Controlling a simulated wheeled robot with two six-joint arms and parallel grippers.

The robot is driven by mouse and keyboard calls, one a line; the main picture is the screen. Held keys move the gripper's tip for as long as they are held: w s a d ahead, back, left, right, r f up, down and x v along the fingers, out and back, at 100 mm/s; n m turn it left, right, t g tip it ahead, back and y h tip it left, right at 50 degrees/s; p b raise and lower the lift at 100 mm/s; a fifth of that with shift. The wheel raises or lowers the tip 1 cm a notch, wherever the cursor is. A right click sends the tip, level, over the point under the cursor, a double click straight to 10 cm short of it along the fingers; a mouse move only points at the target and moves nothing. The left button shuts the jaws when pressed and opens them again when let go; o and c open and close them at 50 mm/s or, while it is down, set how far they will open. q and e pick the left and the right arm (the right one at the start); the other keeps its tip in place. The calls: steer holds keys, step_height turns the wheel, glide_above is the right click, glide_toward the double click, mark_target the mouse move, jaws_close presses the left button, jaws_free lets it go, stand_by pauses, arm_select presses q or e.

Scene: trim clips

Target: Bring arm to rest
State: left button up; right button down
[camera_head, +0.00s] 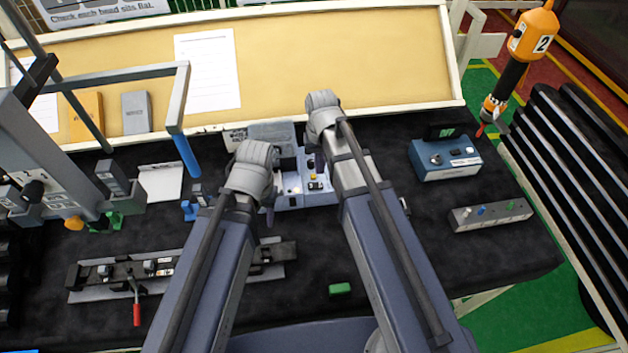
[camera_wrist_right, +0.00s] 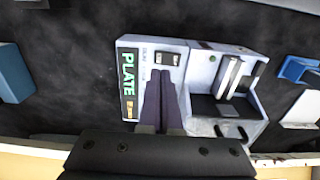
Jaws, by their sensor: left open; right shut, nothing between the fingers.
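My two arms reach up the middle of the head view. My left gripper (camera_head: 268,208) is mostly hidden under its wrist, left of the pale blue-grey device (camera_head: 288,200); it is open. My right gripper (camera_head: 317,163) is mostly hidden by its own wrist in that view. In the right wrist view its two dark fingers (camera_wrist_right: 165,102) are together, with nothing between them.
A blue box (camera_head: 445,158) and a grey strip with coloured clips (camera_head: 490,214) lie at right. A rail fixture with a red-handled lever (camera_head: 136,312) lies at front left. A green block (camera_head: 340,289) lies between my arms. A grey frame stands left; an orange tool (camera_head: 533,35) hangs at right.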

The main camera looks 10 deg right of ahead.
steer(key=shift+r+p, duration=0.3)
steer(key=shift+r, duration=0.3)
steer(key=shift+f, duration=0.1)
steer(key=s+a+f+n+b, duration=0.2)
steer(key=s+f+b, duration=0.1)
steer(key=s, duration=0.4)
steer(key=s+a+f+n+h+b, duration=0.1)
steer(key=s+a+f+b, duration=0.2)
steer(key=s, duration=0.3)
steer(key=shift+s+a+f+n+b, duration=0.25)
steer(key=shift+s+f+n+b, duration=0.15)
steer(key=shift+b, duration=0.1)
